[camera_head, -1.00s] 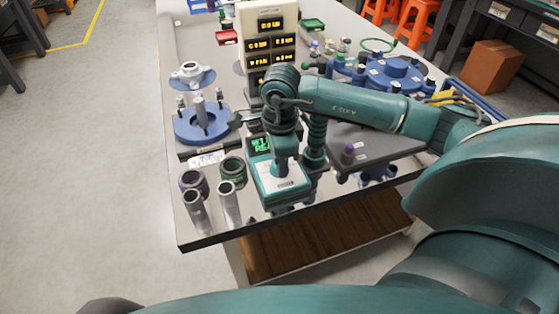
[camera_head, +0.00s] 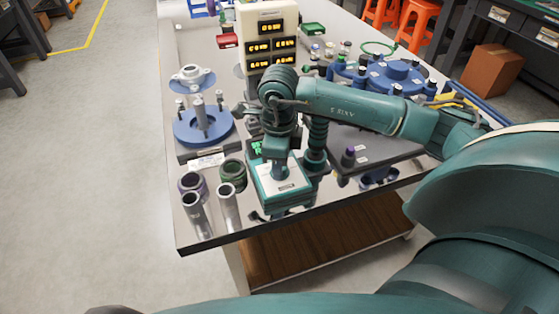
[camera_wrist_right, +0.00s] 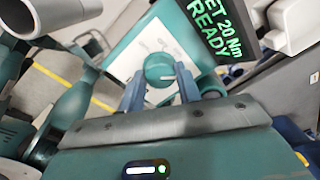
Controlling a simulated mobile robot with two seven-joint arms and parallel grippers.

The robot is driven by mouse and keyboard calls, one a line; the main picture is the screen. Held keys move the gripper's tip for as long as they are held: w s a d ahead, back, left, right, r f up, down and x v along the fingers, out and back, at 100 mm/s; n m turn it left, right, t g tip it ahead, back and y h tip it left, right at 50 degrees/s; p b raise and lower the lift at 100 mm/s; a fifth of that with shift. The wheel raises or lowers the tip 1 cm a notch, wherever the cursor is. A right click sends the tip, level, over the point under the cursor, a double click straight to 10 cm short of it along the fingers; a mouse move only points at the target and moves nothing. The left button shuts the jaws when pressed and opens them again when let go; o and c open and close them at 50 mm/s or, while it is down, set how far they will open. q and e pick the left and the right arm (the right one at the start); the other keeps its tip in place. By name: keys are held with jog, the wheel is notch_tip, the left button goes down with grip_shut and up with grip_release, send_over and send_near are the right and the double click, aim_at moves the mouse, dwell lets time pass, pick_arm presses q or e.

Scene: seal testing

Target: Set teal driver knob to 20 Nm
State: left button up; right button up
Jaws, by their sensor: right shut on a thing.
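The teal driver (camera_head: 283,200) stands upright near the front edge of the bench, with a white top panel (camera_head: 287,187). Its round teal knob (camera_wrist_right: 160,67) with a pale pointer mark shows in the right wrist view, on the white panel (camera_wrist_right: 135,57). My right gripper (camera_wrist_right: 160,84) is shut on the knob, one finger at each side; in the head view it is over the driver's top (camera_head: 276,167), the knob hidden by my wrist. The driver's screen (camera_wrist_right: 213,30) shows green text, "ET 20 Nm" and "READY", its left end cut off. My left gripper is not in view.
Metal cylinders (camera_head: 229,205) stand left of the driver. A blue round fixture (camera_head: 202,128) is behind them. A display tower (camera_head: 268,35) with amber digits stands behind my arm. A grey plate (camera_head: 375,147) and blue flange (camera_head: 392,75) lie right.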

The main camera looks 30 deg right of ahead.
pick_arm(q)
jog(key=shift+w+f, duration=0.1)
pick_arm(e)
jog(key=o, duration=1)
jog(key=shift+c, duration=0.2)
jog(key=shift+r, duration=0.1)
pick_arm(q)
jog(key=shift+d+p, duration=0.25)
jog(key=shift+p, duration=0.15)
pick_arm(e)
notch_tip(320, 180, up, 13)
jog(key=shift+s+a, duration=0.2)
jog(key=shift+r, duration=0.15)
